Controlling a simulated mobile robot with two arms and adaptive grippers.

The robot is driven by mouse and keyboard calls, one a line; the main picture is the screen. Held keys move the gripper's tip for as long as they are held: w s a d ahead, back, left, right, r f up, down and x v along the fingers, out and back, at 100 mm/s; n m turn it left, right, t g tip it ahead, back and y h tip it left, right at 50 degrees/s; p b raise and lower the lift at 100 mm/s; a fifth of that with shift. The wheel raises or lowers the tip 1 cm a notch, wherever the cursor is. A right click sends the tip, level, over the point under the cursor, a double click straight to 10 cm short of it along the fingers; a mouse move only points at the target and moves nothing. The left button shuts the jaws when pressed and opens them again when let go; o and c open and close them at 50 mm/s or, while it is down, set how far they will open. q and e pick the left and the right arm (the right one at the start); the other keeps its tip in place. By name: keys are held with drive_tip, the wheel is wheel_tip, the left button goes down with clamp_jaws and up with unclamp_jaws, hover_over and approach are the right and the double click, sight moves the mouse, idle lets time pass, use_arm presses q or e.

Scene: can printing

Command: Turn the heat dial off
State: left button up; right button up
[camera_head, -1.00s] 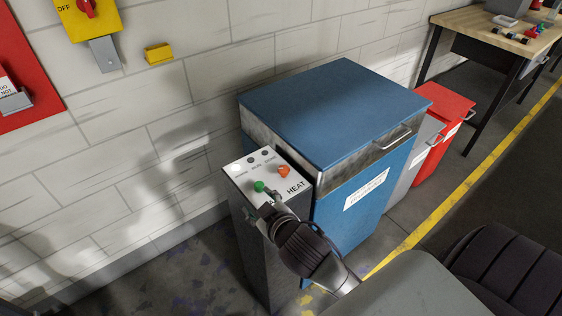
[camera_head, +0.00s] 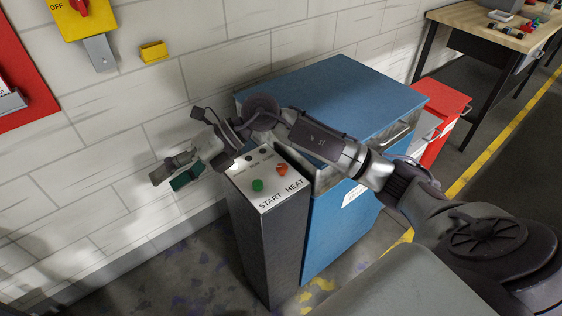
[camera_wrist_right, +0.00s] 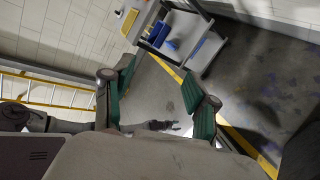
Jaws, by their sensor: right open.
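The heat dial (camera_head: 282,169) is a small orange-red knob on the white top of the control post, beside the HEAT label. Its exact pointing is too small to read. A green button (camera_head: 258,185) sits left of it, above START. My right gripper (camera_head: 170,182) is open and empty, left of the post near the wall, with my right arm reaching across above the blue cabinet and the panel's back edge. Its green-padded fingers also stand apart in the right wrist view (camera_wrist_right: 160,92), facing away from the panel.
The blue cabinet (camera_head: 335,95) stands against the post's right side. A yellow switch box (camera_head: 80,15) is on the wall. The wrist view shows a grey cart (camera_wrist_right: 190,40) and open floor.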

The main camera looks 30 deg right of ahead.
drive_tip(key=w+d+f+h, duration=0.1)
drive_tip(key=d+h, duration=0.2)
drive_tip(key=d, duration=0.3)
drive_tip(key=w+d+f+h, duration=0.2)
drive_tip(key=d+h, duration=0.2)
drive_tip(key=d, duration=0.2)
wheel_tip(320, 180, up, 3)
drive_tip(key=m+g+h, duration=0.2)
drive_tip(key=h, duration=0.4)
hover_over(282, 166)
wheel_tip(282, 166, down, 14)
drive_tip(key=shift+r+p, duration=0.1)
drive_tip(key=shift+p, duration=1)
drive_tip(key=shift+c, duration=0.3)
clamp_jaws()
